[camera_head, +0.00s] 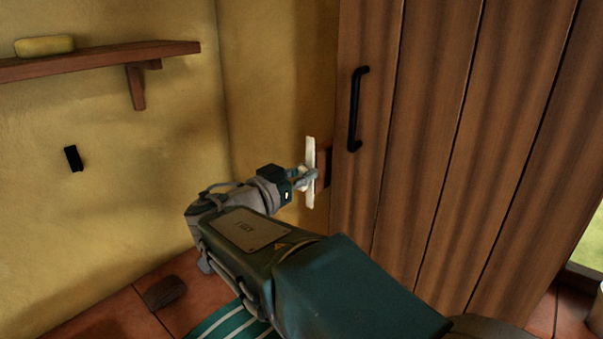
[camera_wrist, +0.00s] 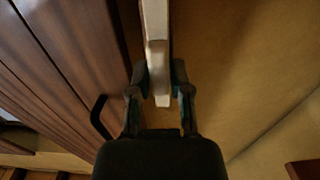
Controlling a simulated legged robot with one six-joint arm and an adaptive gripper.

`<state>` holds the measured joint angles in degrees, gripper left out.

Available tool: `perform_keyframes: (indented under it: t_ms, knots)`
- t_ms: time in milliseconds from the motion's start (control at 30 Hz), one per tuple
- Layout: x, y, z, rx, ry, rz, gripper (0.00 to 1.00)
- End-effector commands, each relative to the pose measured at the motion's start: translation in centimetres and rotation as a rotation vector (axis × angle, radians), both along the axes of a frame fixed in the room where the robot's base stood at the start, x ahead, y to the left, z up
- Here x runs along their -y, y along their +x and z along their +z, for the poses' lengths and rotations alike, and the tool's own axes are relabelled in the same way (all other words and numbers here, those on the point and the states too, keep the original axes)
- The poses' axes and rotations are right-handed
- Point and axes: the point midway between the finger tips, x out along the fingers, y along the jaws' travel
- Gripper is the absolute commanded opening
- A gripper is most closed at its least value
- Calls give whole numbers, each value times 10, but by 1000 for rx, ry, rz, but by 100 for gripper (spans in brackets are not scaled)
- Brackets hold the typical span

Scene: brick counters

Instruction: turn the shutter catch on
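The shutter catch (camera_head: 310,150) is a pale, upright bar on a small dark red-brown block (camera_head: 323,163), beside the wooden shutter's left edge. My gripper (camera_head: 309,178) reaches it from the left in the head view, around the bar's middle. In the wrist view the pale bar (camera_wrist: 156,30) runs down between the two fingers of my gripper (camera_wrist: 160,75). A fingertip lies close against each side of the bar, and the gripper looks shut on it. The fine contact is dark and hard to see.
The plank shutter (camera_head: 425,130) with a black handle (camera_head: 355,110) stands right of the catch. A wooden shelf (camera_head: 90,62) holding a yellow block (camera_head: 45,46) is on the left wall. A dark block (camera_head: 165,292) lies on the tiled floor near a striped teal mat (camera_head: 225,325).

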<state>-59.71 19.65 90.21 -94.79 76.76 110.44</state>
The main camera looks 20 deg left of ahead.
Motion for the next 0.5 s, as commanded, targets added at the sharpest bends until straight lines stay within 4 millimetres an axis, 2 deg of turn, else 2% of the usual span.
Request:
perform_keyframes:
  t_ms: [267, 500]
  knots:
    - [-2, 0, 0, -1, -11, 3, 0]
    - [-4, 0, 0, -26, -96, 4, 0]
